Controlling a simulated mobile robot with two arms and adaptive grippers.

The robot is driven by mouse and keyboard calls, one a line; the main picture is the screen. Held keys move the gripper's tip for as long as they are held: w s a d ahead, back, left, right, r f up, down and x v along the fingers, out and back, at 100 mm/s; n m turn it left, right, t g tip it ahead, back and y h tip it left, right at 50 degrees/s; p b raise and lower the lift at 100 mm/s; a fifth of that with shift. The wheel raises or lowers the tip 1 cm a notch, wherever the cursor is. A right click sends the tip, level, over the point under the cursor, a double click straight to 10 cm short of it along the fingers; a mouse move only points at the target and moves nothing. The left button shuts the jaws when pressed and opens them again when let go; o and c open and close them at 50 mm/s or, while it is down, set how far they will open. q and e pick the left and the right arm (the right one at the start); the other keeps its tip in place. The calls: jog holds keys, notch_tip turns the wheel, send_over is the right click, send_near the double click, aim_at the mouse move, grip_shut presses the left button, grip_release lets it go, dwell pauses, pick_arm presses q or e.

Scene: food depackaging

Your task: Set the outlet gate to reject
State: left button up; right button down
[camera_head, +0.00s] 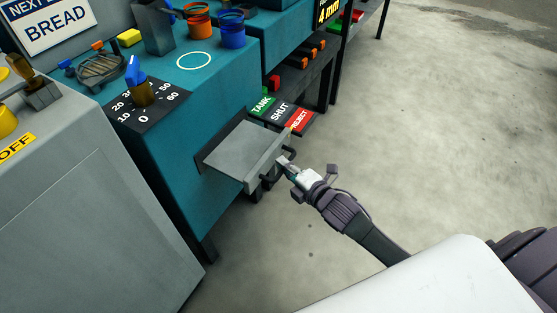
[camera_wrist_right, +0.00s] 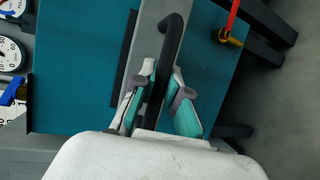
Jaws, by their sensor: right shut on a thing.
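The outlet labels TANK (camera_head: 262,106), SHUT (camera_head: 279,112) and REJECT (camera_head: 299,119) stand in a row on the side of the teal machine (camera_head: 190,130), in green, black and red. A red lever (camera_wrist_right: 233,12) with a brass end (camera_wrist_right: 229,38) shows at the upper right of the wrist view; I cannot tell which label it points to. My right gripper (camera_head: 286,163) is shut on the black handle (camera_wrist_right: 170,45) of a grey drawer (camera_head: 245,150) that stands out from the machine below the labels. The fingers straddle the handle bar. My left gripper is not in view.
A dial with a blue pointer (camera_head: 133,72) and orange and blue cups (camera_head: 232,30) stand on the machine top. A grey cabinet (camera_head: 95,210) is at the left. Dark frame legs (camera_head: 330,85) stand behind the labels. The concrete floor (camera_head: 440,130) at the right is clear.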

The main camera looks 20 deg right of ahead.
jog(key=shift+d+f, duration=0.1)
jog(key=shift+f, duration=0.1)
jog(key=c, duration=1.5)
grip_release()
jog(key=shift+s, duration=0.1)
jog(key=o, duration=0.3)
jog(key=shift+s+d+r, duration=0.15)
jog(key=shift+d, duration=0.05)
jog(key=shift+a, duration=0.1)
jog(key=v, duration=1.2)
